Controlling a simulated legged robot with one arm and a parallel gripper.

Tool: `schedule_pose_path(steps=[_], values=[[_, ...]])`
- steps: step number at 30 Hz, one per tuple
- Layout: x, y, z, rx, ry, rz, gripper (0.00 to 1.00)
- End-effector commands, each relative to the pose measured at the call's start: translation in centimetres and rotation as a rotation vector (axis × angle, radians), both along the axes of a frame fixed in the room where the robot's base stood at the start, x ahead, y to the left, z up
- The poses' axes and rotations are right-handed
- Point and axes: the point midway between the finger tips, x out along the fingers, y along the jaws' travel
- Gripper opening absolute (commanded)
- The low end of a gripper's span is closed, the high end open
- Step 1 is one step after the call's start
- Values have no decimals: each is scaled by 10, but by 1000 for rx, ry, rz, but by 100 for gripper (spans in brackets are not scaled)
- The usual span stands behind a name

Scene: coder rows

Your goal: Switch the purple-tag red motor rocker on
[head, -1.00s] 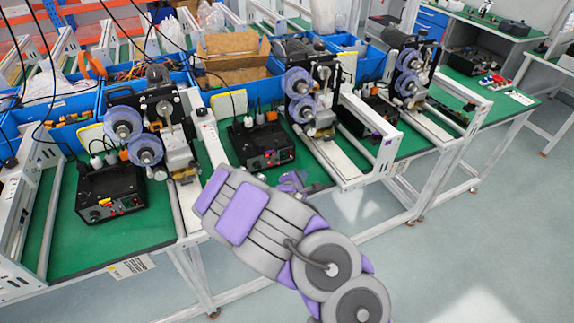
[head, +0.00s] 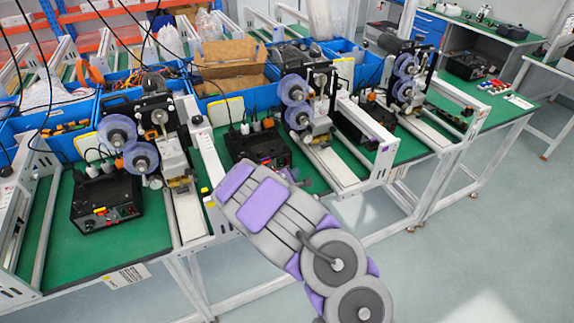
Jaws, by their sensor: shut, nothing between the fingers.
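A small purple tag (head: 382,147) shows at the front end of a white rail, right of the middle station. A black control box (head: 366,122) stands behind that rail, mostly covered by it; its rocker cannot be made out. Another black control box (head: 255,145) stands on the middle green mat, with my arm covering part of its front. My gripper (head: 303,181) is small and mostly hidden behind my grey and purple arm. It is shut and empty, in front of the middle box in the picture, apart from the purple tag.
A left control box (head: 106,203) with coloured switches stands on the green bench (head: 60,265). Reel machines (head: 295,100) and white rails (head: 345,165) divide the stations. Blue bins (head: 255,98) and hanging cables fill the back. The floor (head: 480,240) at right is clear.

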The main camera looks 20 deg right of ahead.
Motion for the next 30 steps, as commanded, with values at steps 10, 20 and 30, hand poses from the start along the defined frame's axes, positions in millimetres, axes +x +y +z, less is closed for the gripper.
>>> schedule_pose_path(steps=[10,20,30], values=[[24,7,-1,-3,0,1,0],[26,3,-3,-3,-1,0,0],[26,5,-3,-3,-1,0,0]])
